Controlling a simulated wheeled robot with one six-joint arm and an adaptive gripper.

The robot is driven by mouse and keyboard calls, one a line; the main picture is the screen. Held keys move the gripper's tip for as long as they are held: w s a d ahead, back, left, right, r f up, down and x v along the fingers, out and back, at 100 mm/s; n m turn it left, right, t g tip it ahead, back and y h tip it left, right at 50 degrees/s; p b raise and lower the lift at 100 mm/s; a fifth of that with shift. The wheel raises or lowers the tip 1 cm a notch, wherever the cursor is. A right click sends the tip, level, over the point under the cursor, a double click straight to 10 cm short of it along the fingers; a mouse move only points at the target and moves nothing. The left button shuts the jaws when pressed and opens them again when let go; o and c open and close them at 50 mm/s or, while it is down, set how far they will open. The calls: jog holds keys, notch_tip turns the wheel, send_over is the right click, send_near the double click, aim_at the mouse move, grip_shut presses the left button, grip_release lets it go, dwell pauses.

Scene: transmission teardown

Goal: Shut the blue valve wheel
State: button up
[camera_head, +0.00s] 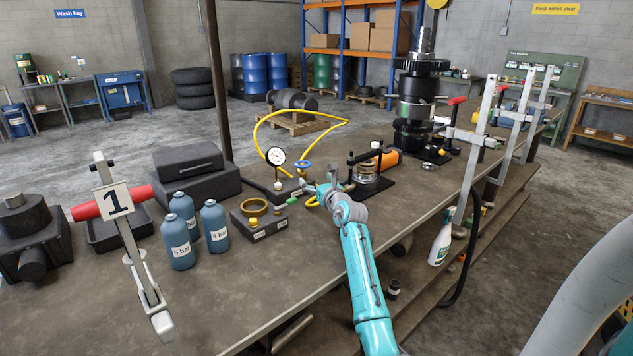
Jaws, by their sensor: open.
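The blue valve wheel (304,167) is small and sits on the fitting behind the grey block on the workbench, just right of the round white pressure gauge (276,156). My gripper (312,187) is just below and slightly right of the wheel in the picture, pointing toward it. It looks apart from the wheel, but I cannot tell the exact gap. Its jaws are open and small in view, and I see nothing held in them.
A yellow hose (262,121) loops behind the gauge. A clamp fixture (370,180) stands right of my gripper. Blue bottles (215,222) and a dark block with a brass ring (264,228) are to the left. The bench front left (260,290) is clear.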

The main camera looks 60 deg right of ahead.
aim_at(303, 166)
jog(key=shift+w+d+f+n+t+y, duration=0.2)
jog(key=shift+d+f+n+y, duration=0.2)
jog(key=shift+d+y, duration=0.3)
jog(key=shift+w+d+f+n+t+y, duration=0.15)
jog(key=shift+d+f+n+y, duration=0.25)
jog(key=shift+d+y, duration=0.3)
jog(key=shift+d+r+n+t+y, duration=0.15)
jog(key=shift+d+n+t+y, duration=0.2)
jog(key=shift+d+n+y, duration=0.45)
jog(key=shift+w+d+r+n+t+y, duration=0.2)
jog(key=shift+w+d+y, duration=0.15)
jog(key=shift+w, duration=1.3)
jog(key=shift+w+d+r+n+t+y, duration=0.2)
jog(key=shift+w+d+y, duration=0.1)
jog(key=shift+w, duration=1.35)
jog(key=shift+w+d+r+n+t+y, duration=0.1)
jog(key=shift+w+d+r+n+y, duration=0.2)
jog(key=shift+w, duration=1.35)
jog(key=shift+f, duration=0.1)
